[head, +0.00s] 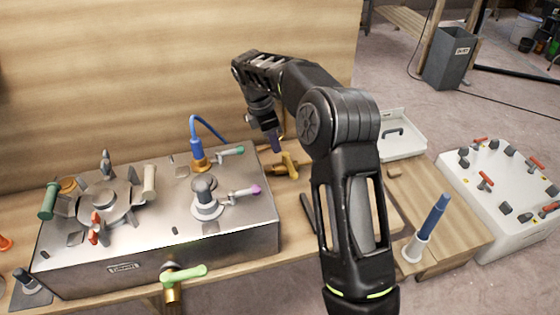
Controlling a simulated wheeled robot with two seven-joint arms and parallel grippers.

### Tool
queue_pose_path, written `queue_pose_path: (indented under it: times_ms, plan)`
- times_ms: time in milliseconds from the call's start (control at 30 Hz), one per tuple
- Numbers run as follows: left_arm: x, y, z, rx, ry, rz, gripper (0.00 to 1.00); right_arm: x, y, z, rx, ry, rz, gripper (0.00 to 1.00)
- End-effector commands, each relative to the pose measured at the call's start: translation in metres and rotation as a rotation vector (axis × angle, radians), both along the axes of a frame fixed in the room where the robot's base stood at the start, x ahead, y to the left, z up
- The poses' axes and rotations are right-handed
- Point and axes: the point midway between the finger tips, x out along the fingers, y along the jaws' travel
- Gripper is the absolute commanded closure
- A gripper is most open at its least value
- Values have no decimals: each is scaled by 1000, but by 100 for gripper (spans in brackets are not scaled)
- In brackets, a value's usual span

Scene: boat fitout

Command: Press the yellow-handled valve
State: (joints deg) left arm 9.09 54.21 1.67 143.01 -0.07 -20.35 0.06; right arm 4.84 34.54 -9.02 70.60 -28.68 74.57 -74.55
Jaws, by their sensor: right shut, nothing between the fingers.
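The yellow-handled valve (289,161) stands on the wooden bench just right of the metal box, its yellow lever tilted and its body brass-coloured. My right arm reaches in from the lower right and bends over to the bench. My right gripper (274,143) points down, shut and empty, just above and left of the valve's handle. I cannot tell whether the fingertips touch the handle. My left gripper is out of view.
The metal box (150,248) carries several valves with other handle colours. A light-green-handled valve (184,274) sticks out at its front. A blue hose (207,122) rises behind. A blue-handled tool (430,225) stands upright in a holder at right. A white panel box (500,195) stands farther right.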

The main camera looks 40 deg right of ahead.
Motion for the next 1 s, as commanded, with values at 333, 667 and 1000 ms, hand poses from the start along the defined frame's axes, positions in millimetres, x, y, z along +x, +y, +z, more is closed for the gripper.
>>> queue_pose_path:
  times_ms: [333, 667, 1000]
  plan:
    - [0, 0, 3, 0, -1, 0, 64, -4, -7, -34, 1, 5, -1, 100]
    - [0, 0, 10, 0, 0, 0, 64, -7, -19, -84, 0, 3, -2, 100]
    - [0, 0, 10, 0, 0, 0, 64, -8, -21, -98, 0, 1, -1, 100]
